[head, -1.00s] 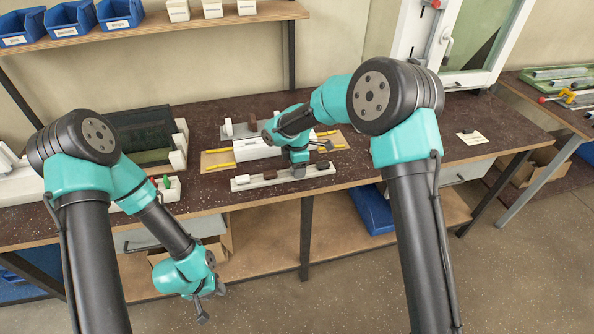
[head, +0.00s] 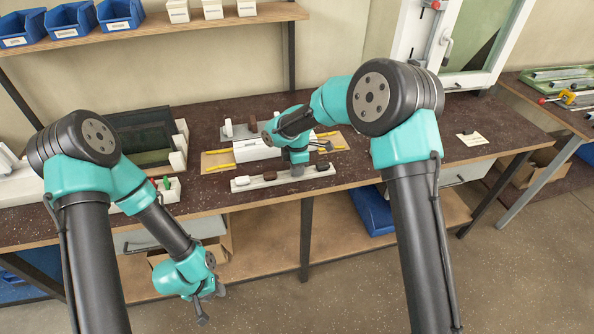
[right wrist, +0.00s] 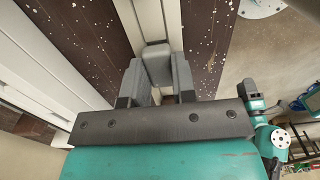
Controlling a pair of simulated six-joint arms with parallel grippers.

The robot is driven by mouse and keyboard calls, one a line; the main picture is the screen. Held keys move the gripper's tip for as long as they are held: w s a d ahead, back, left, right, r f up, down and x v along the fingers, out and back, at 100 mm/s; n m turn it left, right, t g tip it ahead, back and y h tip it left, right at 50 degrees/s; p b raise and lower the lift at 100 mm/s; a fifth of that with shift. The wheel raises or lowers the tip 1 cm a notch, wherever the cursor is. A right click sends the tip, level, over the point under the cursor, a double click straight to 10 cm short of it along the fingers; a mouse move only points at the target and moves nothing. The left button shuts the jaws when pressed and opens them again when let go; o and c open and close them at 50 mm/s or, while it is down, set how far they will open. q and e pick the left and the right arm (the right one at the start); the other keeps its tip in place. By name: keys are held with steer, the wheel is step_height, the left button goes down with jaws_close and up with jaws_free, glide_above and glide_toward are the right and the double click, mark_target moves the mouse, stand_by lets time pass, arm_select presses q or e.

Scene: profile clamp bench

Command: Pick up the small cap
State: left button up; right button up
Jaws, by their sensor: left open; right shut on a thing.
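A long white holder strip (head: 255,184) lies near the front edge of the bench with several small caps in a row on it. My right gripper (head: 298,172) reaches down to this strip, between a brown cap (head: 270,175) and a black cap (head: 322,166). In the right wrist view my right gripper (right wrist: 157,75) is shut on a small grey cap (right wrist: 157,62), with one finger at each side. The cap is over the strip; whether it touches the strip is hard to tell. My left gripper (head: 212,304) is open and empty, low in front of the bench.
Behind the strip stands a white profile block (head: 258,149) on a tan board with yellow bars. A grey fixture (head: 238,132) is further back. A small tray with coloured items (head: 170,184) lies to the left. The bench is clear towards the right, apart from a label card (head: 471,138).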

steer(key=shift+r, duration=0.15)
steer(key=shift+r, duration=1.45)
steer(key=shift+s+r, duration=0.2)
steer(key=shift+r, duration=0.05)
steer(key=s+a+r, duration=0.1)
steer(key=s, duration=1.4)
steer(key=shift+s+a+r, duration=0.15)
steer(key=shift+s, duration=0.15)
steer(key=shift+w, duration=0.15)
